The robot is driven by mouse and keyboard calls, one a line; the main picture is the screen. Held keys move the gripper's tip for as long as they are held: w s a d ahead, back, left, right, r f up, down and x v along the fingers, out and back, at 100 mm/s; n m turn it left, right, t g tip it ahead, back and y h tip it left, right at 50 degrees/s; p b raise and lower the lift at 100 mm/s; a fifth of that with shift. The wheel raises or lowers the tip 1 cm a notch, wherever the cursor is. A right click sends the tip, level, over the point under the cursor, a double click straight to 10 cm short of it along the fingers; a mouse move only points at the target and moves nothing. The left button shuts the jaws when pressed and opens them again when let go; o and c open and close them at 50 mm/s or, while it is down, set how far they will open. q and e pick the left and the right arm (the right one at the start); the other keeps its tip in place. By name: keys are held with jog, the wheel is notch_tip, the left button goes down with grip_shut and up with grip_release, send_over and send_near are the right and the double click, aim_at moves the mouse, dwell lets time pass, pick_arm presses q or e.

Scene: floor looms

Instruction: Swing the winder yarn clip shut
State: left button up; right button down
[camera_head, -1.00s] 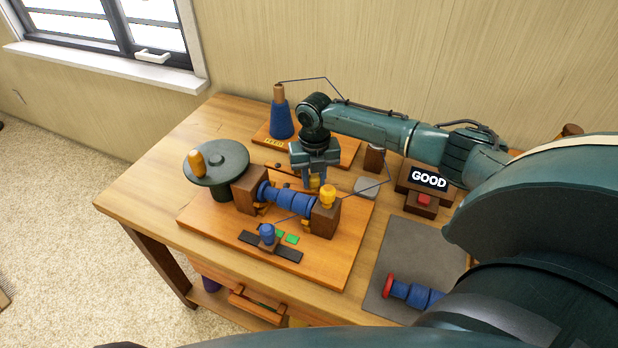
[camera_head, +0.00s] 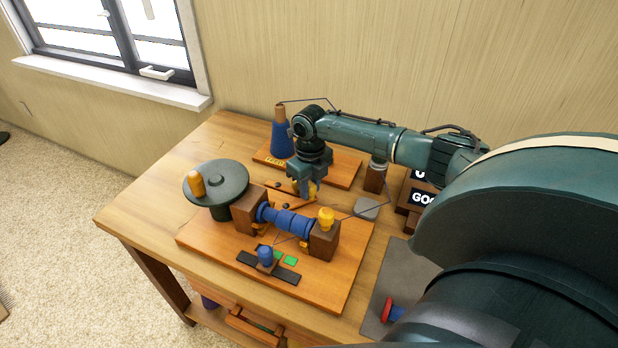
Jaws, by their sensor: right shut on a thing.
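The winder stands on an orange wooden board (camera_head: 330,280) on the table, with a blue bobbin (camera_head: 286,221) held between two brown blocks. My right gripper (camera_head: 306,193) reaches down just behind the bobbin and is shut on a small yellow part, which seems to be the yarn clip (camera_head: 314,188). The fingers hide much of it, and I cannot tell its exact angle. A yellow knob (camera_head: 326,218) tops the right block. A thin yarn runs near the winder. My left gripper is not in view.
A dark disc with an orange handle (camera_head: 197,183) stands left of the winder. A blue yarn cone (camera_head: 281,138) stands behind. A blue slider knob (camera_head: 265,256) sits at the front. A sign (camera_head: 425,197) and grey mat (camera_head: 385,283) lie right, partly covered by my arm.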

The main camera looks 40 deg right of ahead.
aim_at(310, 184)
jog(key=shift+w+r, duration=0.1)
dwell(0.4)
jog(key=c, duration=1.1)
grip_release()
jog(key=shift+c, duration=0.2)
notch_tip(310, 184, up, 13)
